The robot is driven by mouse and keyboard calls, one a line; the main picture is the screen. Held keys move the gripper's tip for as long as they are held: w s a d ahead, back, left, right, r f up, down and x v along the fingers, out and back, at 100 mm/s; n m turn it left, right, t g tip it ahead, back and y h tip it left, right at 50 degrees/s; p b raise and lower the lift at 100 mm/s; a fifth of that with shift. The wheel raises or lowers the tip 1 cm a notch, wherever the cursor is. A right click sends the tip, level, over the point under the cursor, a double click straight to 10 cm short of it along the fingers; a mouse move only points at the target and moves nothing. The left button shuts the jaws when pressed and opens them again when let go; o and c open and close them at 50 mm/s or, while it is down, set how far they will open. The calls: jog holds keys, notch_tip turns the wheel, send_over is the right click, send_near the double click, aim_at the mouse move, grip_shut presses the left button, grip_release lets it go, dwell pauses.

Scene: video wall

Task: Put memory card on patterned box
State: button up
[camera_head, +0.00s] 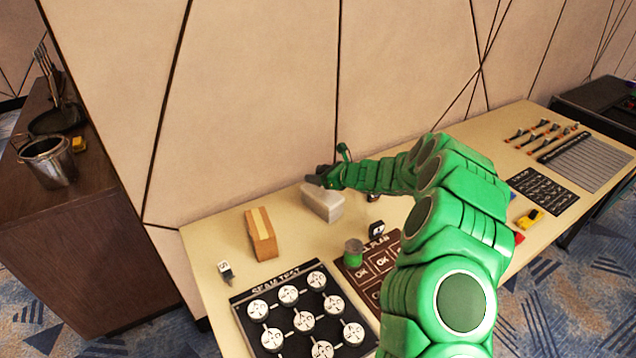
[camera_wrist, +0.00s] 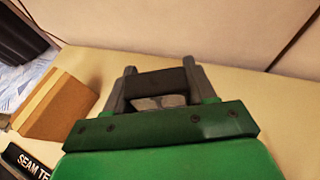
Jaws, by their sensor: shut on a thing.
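My gripper (camera_head: 322,178) is above a pale grey-white block (camera_head: 322,203) near the wall. In the wrist view, my gripper (camera_wrist: 157,85) is shut on a dark flat piece (camera_wrist: 155,82), which looks like the memory card. A greyish mottled surface (camera_wrist: 160,102) shows just below the held piece; it seems to be the pale block, possibly the patterned box. I cannot tell whether the held piece touches it. A brown box with a lighter stripe (camera_head: 261,233) stands to the left, also in the wrist view (camera_wrist: 58,105).
A small black-and-white item (camera_head: 225,271), a green cylinder (camera_head: 353,253) and a black item with a white label (camera_head: 377,229) stand nearby. The black seam test board (camera_head: 303,313) lies at the front. Bare tabletop (camera_head: 215,238) shows at the left. The wall rises close behind.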

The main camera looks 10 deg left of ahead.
aim_at(319, 190)
jog(key=shift+w+a+f, duration=0.15)
jog(key=shift+w+f, duration=0.05)
jog(key=shift+f, duration=1.6)
jog(key=shift+f, duration=0.15)
jog(key=o, duration=1)
jog(key=shift+r, duration=0.2)
jog(key=shift+v, duration=6)
jog(key=shift+s, duration=0.1)
